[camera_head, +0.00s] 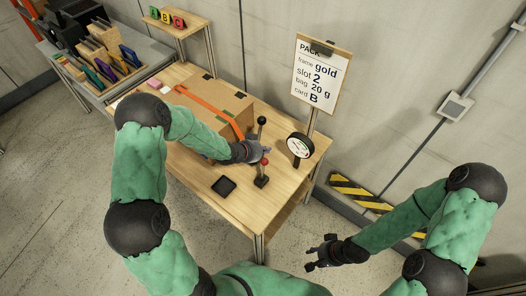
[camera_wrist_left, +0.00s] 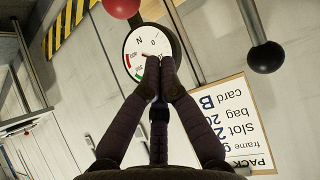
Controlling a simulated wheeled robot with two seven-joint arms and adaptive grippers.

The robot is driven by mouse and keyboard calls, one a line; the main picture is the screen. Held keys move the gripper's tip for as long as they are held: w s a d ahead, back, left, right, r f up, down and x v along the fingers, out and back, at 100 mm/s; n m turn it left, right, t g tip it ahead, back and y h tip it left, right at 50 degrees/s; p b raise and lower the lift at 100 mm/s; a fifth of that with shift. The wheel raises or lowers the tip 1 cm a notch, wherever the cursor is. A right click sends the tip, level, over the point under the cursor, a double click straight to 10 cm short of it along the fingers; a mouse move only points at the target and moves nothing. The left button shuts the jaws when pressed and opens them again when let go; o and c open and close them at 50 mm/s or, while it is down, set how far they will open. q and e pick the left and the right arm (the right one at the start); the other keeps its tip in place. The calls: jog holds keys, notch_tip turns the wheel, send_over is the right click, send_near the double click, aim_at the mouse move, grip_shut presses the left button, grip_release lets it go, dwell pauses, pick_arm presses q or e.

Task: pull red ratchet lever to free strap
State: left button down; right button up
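The lever with a red ball knob (camera_head: 265,161) stands on a small dark base near the table's front edge. In the left wrist view the red ball (camera_wrist_left: 121,8) is at the top edge, off to the left of my fingers. My left gripper (camera_head: 265,150) is just behind the red ball in the head view. In the left wrist view its fingertips (camera_wrist_left: 158,60) come together with nothing seen between them. The orange strap (camera_head: 208,105) runs over the cardboard box (camera_head: 222,96). My right gripper (camera_head: 313,256) is open and empty, off the table's front right.
A black-knobbed lever (camera_head: 262,120) stands behind my left gripper. A round dial (camera_head: 299,146) and a pack sign (camera_head: 319,74) stand at the table's right. A small black tray (camera_head: 224,186) lies at the front. The wooden table (camera_head: 240,212) is bare around it.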

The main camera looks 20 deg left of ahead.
aim_at(263, 169)
pick_arm(q)
jog(key=x, duration=0.7)
jog(key=s, duration=0.1)
jog(key=s+a, duration=0.2)
jog(key=shift+s+f, duration=0.25)
jog(key=shift+f, duration=0.15)
